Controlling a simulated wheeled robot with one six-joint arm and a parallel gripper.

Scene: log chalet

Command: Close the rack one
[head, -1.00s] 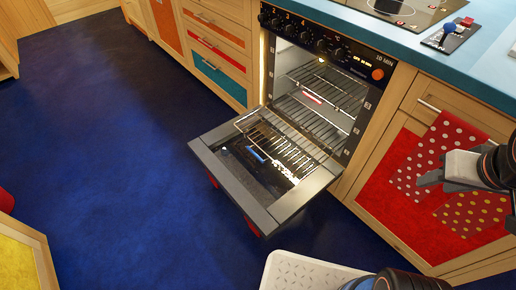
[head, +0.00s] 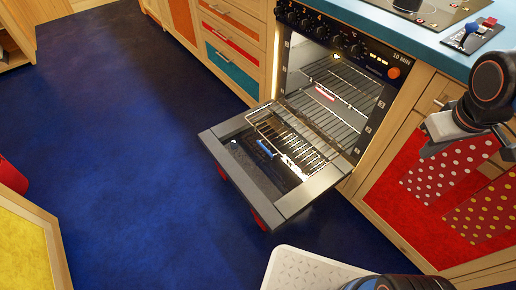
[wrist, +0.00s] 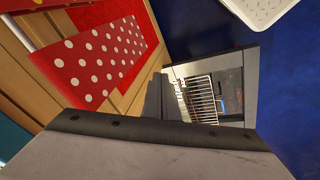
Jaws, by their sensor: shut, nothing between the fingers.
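The oven (head: 335,70) stands open with its door (head: 290,200) folded down flat. One wire rack (head: 290,140) is slid out of the oven and reaches over the door. Another wire rack (head: 345,82) is higher up inside the cavity. I cannot tell which is rack one. My gripper (head: 428,150) is shut and empty, to the right of the oven, in front of the red cabinet and well apart from the racks. In the wrist view, the slid-out rack (wrist: 201,100) and the oven door (wrist: 240,65) show beyond a large grey surface.
Dotted red towels (head: 445,170) hang on the cabinet to the right of the oven. Drawers (head: 232,62) stand to its left. The blue counter (head: 430,38) runs above. The blue floor (head: 120,150) is open left of the door. A yellow panel (head: 25,250) is at lower left.

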